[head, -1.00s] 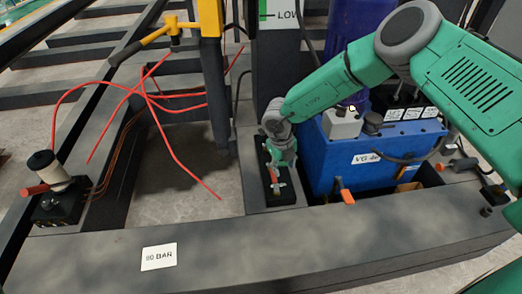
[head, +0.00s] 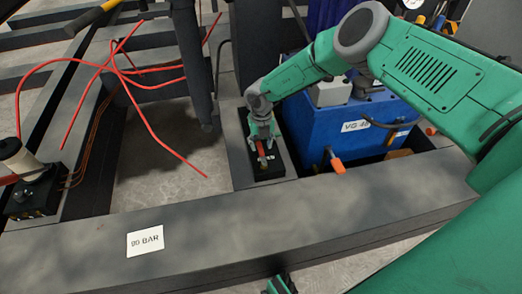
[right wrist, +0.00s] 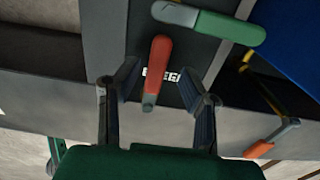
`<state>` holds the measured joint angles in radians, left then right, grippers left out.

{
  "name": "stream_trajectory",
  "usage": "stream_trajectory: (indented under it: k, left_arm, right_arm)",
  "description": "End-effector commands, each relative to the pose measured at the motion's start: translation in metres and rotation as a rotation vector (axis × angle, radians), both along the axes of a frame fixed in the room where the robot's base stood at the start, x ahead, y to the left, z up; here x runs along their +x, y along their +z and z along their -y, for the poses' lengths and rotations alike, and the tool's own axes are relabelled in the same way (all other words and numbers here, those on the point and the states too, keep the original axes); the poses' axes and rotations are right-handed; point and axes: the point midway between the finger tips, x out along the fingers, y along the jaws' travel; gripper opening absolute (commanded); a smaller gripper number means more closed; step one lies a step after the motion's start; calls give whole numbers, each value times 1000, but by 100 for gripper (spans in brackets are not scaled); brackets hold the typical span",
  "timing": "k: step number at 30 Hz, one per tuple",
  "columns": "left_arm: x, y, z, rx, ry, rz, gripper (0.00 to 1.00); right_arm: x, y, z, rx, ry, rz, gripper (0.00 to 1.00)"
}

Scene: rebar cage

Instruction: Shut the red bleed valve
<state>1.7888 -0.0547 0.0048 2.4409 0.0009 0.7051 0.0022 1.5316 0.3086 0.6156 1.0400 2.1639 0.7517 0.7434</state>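The red bleed valve handle (head: 261,152) sits on a dark block beside the blue tank. In the right wrist view, the red handle (right wrist: 158,65) lies beside an upside-down label that seems to read BLEED. My right gripper (head: 263,142) is just over the block and partly hides the handle in the head view. In the right wrist view, its fingers (right wrist: 160,100) are apart, with the near end of the handle between them; I see no clear contact. A green piece (head: 280,285) at the bottom edge of the head view may be my left gripper; its fingers are not clear.
The blue tank (head: 345,125) stands right of the block, with an orange-handled lever (head: 335,162) in front. A green-handled lever (right wrist: 225,27) lies near the red handle in the right wrist view. A wide grey beam (head: 230,215) with a 90 BAR plate crosses the front. Red hoses (head: 150,130) hang left.

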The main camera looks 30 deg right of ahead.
Motion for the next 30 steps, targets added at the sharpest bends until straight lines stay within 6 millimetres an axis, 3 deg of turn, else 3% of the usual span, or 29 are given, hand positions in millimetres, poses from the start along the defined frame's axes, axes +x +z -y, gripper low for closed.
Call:
stream_trajectory:
  k: [4, 14, 17, 30]
  left_arm:
    - [0, -6, 0, 0, 0, 0, 50]
    - [0, -6, 0, 0, 0, 1, 50]
    - [0, -6, 0, 0, 0, 1, 50]
    - [0, -3, 0, 0, 0, 1, 50]
  right_arm:
    - [0, -12, -1, -1, 1, 0, 36]
    - [0, -14, -1, 0, 0, 0, 36]
    - [0, -14, -1, 0, 1, 0, 1]
    - [-1, -14, 2, -1, -42, 0, 0]
